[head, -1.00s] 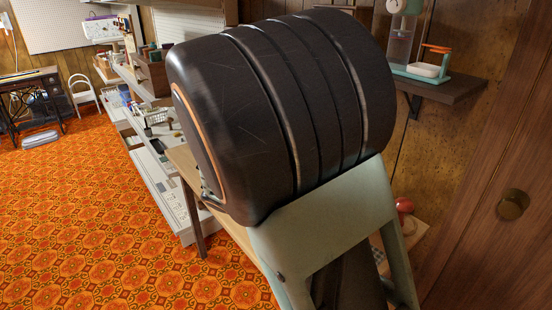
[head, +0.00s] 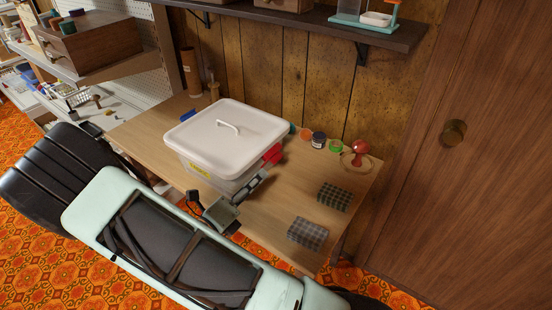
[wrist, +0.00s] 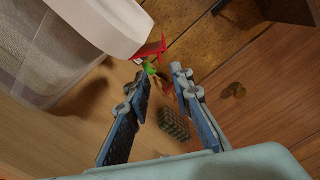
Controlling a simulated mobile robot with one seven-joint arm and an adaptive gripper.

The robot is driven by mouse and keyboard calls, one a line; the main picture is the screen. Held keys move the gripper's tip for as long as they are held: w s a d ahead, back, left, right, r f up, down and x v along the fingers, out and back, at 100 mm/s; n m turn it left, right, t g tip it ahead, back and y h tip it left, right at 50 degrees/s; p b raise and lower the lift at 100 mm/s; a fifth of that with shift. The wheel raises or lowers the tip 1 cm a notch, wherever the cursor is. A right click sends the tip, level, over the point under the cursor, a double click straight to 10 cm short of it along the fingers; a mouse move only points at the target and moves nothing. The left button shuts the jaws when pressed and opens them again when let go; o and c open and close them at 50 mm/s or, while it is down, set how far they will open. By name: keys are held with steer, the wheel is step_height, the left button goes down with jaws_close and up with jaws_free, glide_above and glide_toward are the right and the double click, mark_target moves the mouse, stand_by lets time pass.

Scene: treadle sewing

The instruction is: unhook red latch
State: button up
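A clear box with a white lid (head: 228,130) and a handle stands on the wooden table, with a yellow label on its front. The red latch (head: 272,154) is on the box's right side; in the wrist view the red latch (wrist: 151,50) juts out beside the white lid's edge. My gripper (head: 258,180) is beside the box's front right corner, close to the latch in the picture. In the wrist view my gripper (wrist: 162,69) is open, with a gap between its fingers. The latch lies just beyond the left fingertip; I cannot tell whether they touch.
Right of the box stand a dark jar (head: 319,140), a green-topped pot (head: 336,146) and a red stamp-like object (head: 359,153). Two checked blocks, green (head: 334,196) and grey (head: 307,233), lie nearer. A shelf (head: 300,22) overhangs the back.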

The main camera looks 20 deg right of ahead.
mark_target(279, 159)
steer(key=x, duration=1)
steer(key=shift+d, duration=0.1)
steer(key=shift+c, duration=0.6)
jaws_close()
